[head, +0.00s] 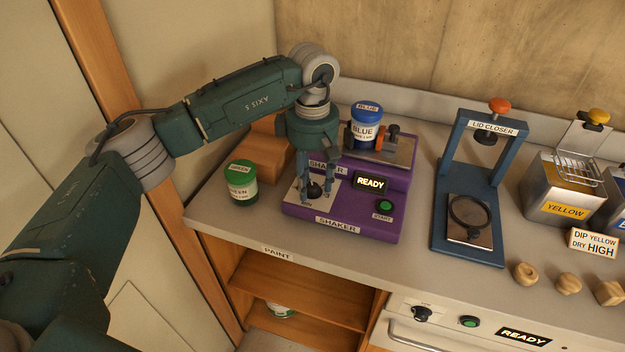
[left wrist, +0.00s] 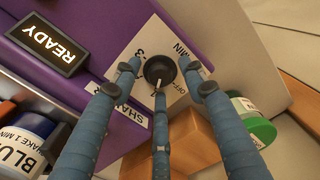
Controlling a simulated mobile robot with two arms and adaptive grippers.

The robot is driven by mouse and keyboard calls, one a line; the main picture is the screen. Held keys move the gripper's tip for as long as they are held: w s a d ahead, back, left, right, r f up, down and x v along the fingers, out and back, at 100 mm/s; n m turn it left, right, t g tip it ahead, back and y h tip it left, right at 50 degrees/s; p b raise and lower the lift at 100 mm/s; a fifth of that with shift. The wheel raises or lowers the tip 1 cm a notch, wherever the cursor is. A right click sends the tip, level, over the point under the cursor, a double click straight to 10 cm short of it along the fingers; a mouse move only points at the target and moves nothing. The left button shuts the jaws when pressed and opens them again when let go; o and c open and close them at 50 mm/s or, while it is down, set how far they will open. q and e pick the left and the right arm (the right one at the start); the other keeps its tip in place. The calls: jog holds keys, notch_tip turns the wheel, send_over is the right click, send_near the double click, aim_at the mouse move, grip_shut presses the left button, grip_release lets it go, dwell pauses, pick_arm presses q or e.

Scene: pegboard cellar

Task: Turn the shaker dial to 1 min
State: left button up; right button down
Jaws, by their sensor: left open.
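The purple shaker (head: 360,222) stands on the counter with its READY display lit. Its black dial (head: 314,190) sits on a pale label plate at the left of its front. In the left wrist view the dial (left wrist: 159,69) has a thin light pointer. "MIN", "OFF" and a "3" show on the plate, but fingers cover part of it, so I cannot tell the exact setting. My left gripper (head: 316,190) points down over the dial, its blue fingers (left wrist: 160,85) open and spread around the knob. My right gripper is not in view.
A blue paint can (head: 366,130) sits on the shaker's clamp plate. A green can (head: 240,183) stands left of the shaker. The green start button (head: 384,206) is right of the dial. A blue lid closer (head: 470,245) stands farther right.

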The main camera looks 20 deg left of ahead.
aim_at(313, 186)
pick_arm(q)
jog(key=shift+r, duration=0.1)
notch_tip(313, 186, up, 12)
dwell(0.4)
dwell(0.4)
